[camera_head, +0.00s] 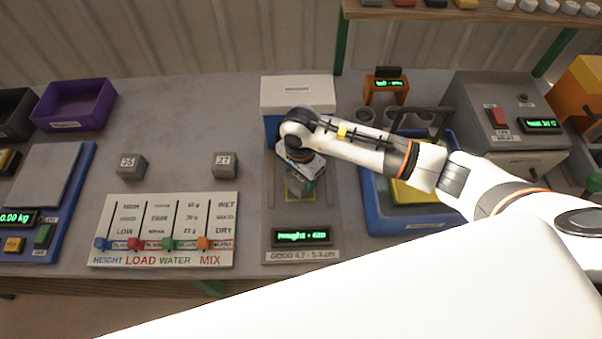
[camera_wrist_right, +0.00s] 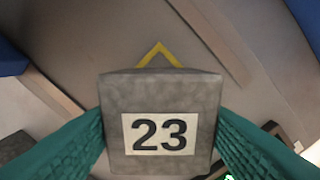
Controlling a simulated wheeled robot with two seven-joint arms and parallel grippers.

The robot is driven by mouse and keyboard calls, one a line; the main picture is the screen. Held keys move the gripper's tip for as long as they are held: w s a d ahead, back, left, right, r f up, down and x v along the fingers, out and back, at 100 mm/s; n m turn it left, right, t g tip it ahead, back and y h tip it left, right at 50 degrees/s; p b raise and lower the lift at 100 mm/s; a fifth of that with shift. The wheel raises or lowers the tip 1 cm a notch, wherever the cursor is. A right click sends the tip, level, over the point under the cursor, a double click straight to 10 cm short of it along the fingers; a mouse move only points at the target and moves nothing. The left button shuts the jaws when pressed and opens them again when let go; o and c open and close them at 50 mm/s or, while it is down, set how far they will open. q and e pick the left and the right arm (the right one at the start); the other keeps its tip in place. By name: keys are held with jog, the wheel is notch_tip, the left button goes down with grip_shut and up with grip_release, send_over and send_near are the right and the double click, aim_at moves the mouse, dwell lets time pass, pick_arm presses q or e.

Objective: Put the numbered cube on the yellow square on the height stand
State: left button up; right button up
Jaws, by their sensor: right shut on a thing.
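A grey cube with the number 23 (camera_wrist_right: 160,120) fills the lower middle of the right wrist view, between the two green fingers of my right gripper (camera_wrist_right: 160,135). My right gripper (camera_head: 300,178) is shut on it. In the head view the same cube (camera_head: 296,186) shows under the gripper, over the height stand (camera_head: 325,215). A corner of the yellow square (camera_wrist_right: 158,52) shows just beyond the cube; the rest is hidden. I cannot tell whether the cube touches the stand. My left gripper is not in view.
Two grey cubes, 25 (camera_head: 132,166) and 27 (camera_head: 225,165), stand on the table behind the slider panel (camera_head: 165,228). A blue tray (camera_head: 385,225) is right of the stand. A display (camera_head: 302,236) is at the stand's front, a white-topped box (camera_head: 297,92) behind it.

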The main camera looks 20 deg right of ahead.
jog(key=shift+f, duration=0.35)
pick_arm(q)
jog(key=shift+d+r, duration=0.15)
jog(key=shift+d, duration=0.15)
pick_arm(e)
jog(key=shift+w+a+f, duration=0.1)
jog(key=o, duration=0.9)
jog(key=shift+f, duration=0.2)
jog(key=shift+c, duration=0.2)
jog(key=o, duration=0.4)
jog(key=shift+o, duration=0.2)
jog(key=shift+r, duration=0.1)
